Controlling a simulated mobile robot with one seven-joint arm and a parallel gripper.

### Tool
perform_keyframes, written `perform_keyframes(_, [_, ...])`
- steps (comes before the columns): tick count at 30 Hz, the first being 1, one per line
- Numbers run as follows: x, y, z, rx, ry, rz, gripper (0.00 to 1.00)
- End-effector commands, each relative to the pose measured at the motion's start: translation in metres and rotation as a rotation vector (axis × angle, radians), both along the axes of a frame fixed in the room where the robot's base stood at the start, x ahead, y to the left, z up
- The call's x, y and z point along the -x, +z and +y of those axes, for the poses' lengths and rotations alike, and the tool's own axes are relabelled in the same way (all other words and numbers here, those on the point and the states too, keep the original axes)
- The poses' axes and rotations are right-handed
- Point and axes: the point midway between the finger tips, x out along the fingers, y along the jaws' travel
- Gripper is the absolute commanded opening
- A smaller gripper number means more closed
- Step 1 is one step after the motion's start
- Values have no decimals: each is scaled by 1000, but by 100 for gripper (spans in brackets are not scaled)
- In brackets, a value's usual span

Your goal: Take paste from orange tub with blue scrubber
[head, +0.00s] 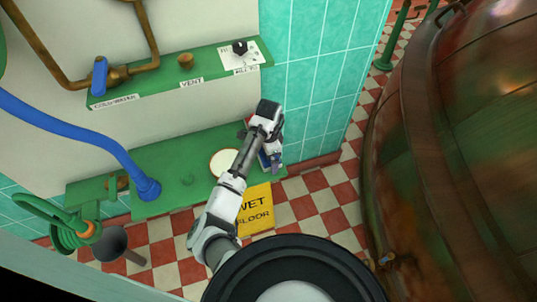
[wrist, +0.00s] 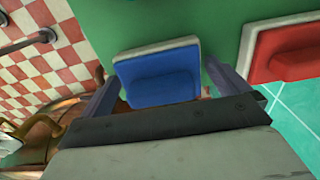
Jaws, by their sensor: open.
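The blue scrubber (wrist: 160,78), a blue block on a white pad, lies between the two fingers of my open gripper (wrist: 163,69) in the wrist view. The fingers stand to either side of it; I cannot tell whether they touch it. In the head view my gripper (head: 274,163) is over the right end of the green shelf, and my arm hides most of the scrubber. A round tub (head: 222,162) with pale contents stands on the shelf left of my gripper. Its rim looks thin and brownish-orange, and my forearm covers its right edge.
A red scrubber (wrist: 290,50) lies right of the blue one. A blue hose (head: 85,120) meets the green shelf (head: 165,160) at its left. A yellow wet-floor sign (head: 255,212) is below the shelf, and a large copper kettle (head: 450,150) fills the right.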

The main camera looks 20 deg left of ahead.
Motion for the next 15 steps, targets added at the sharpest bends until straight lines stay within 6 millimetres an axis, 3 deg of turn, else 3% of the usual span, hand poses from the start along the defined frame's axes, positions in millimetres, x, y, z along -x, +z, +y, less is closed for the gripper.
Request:
perform_keyframes(7, [0, -2, 0, 0, 0, -1, 99])
perform_keyframes(15, [0, -1, 0, -1, 1, -1, 63])
